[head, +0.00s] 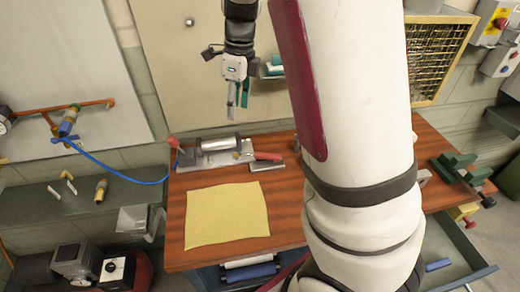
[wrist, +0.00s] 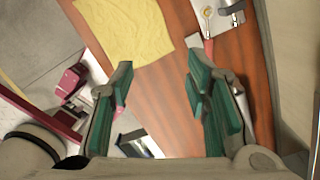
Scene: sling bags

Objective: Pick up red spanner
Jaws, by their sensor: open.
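I cannot make out a red spanner for certain. My gripper (head: 238,96) hangs high above the back of the bench, in front of the wall board, fingers down. In the wrist view its teal-padded fingers (wrist: 160,88) are wide apart with nothing between them. My arm hides the right middle of the bench.
A yellow cloth (head: 227,214) lies flat on the wooden bench (head: 185,255). The metal tool plate (head: 215,157) carries a roller and a red-knobbed lever. A green vise (head: 458,168) stands at the right. An open drawer (head: 468,245) juts out below. A blue cable hangs at the left.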

